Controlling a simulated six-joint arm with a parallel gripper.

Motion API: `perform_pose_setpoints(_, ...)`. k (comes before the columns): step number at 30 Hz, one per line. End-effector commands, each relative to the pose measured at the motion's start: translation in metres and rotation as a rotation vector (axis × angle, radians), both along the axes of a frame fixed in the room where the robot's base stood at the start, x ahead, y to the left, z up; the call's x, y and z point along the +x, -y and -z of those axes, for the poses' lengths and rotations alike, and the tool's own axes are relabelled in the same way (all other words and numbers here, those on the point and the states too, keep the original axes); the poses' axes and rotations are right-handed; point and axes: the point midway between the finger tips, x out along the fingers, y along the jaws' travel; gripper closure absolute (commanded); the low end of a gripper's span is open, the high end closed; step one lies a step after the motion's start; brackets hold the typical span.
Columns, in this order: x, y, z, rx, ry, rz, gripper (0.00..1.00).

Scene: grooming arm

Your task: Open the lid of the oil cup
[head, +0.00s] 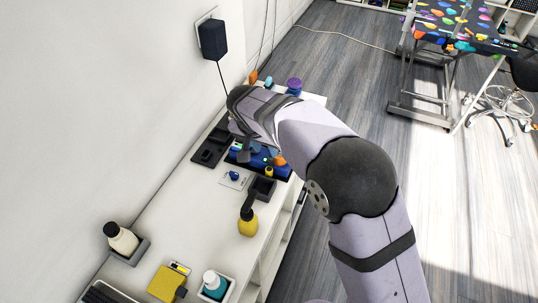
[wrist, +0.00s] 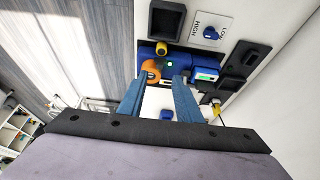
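A blue device (head: 262,158) lies on the bench below the end of my arm. In the wrist view the blue device (wrist: 150,56) carries a small green light, an orange round part (wrist: 151,69) and a yellow knob (wrist: 162,47). I cannot tell for sure which part is the oil cup or its lid. My gripper (wrist: 164,80) has two blue-grey fingers spread apart with an empty gap between them. The left fingertip is close to the orange part; I cannot tell whether they touch. In the head view my arm partly hides this area.
A white plate with a blue dial (wrist: 211,33), marked HIGH and LOW, sits beside the device. A black tray (wrist: 167,20) is near it. A yellow bottle (head: 247,222) stands on the bench in front. The wall is close on the left; floor lies open right.

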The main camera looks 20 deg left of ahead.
Motion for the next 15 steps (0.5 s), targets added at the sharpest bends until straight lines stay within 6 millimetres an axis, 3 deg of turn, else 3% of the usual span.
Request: perform_pose_setpoints(15, 0.023, 0.001, 0.053, -0.002, -0.001, 0.0, 0.69)
